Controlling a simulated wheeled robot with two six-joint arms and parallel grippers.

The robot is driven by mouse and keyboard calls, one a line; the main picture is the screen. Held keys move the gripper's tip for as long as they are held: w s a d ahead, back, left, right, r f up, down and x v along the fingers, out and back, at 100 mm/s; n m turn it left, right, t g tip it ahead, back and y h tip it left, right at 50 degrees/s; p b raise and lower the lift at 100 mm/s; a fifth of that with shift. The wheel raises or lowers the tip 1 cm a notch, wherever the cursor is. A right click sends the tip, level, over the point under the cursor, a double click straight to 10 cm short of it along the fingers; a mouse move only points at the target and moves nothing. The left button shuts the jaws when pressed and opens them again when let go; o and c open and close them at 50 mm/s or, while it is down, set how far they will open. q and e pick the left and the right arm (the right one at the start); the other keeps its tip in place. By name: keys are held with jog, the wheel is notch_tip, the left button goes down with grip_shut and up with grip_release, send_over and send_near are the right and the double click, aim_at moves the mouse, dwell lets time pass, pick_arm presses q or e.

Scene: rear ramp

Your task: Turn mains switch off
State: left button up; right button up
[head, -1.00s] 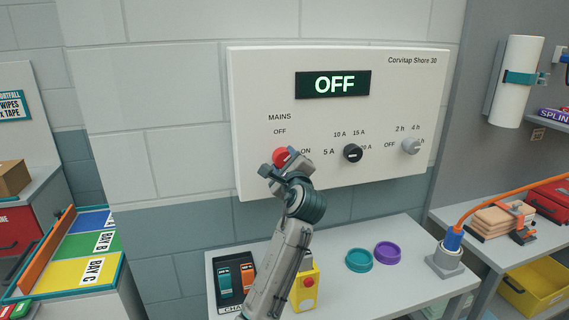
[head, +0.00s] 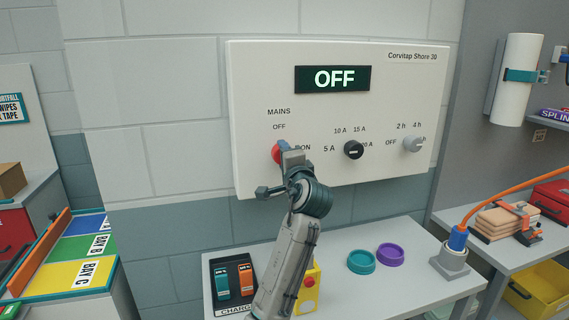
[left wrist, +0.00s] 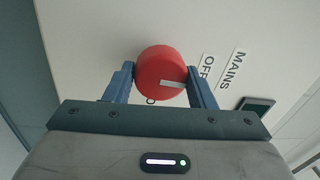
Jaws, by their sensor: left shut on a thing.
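The mains switch is a red round knob (head: 276,154) at the left of the white panel (head: 260,80), under the MAINS and OFF labels. The display (head: 303,79) reads OFF. My left gripper (head: 285,152) is at the knob and partly covers it in the head view. In the left wrist view its two fingers (left wrist: 160,86) are shut on the sides of the red knob (left wrist: 158,68). The knob's white mark points toward the OFF label side there. The ON label is partly hidden. My right gripper is not in view.
A black knob (head: 354,150) and a grey knob (head: 412,144) sit to the right on the panel. Below is a bench (head: 330,284) with a charger tray (head: 233,261), a yellow box with a red button (head: 308,292), teal (head: 361,262) and purple (head: 390,255) rings, and a blue plug (head: 458,238).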

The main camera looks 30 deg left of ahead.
pick_arm(q)
jog(key=shift+f+n, duration=0.1)
jog(key=shift+n, duration=0.3)
jog(key=o, duration=1)
jog(key=shift+b+v, duration=1.9)
jog(key=shift+v, duration=3.55)
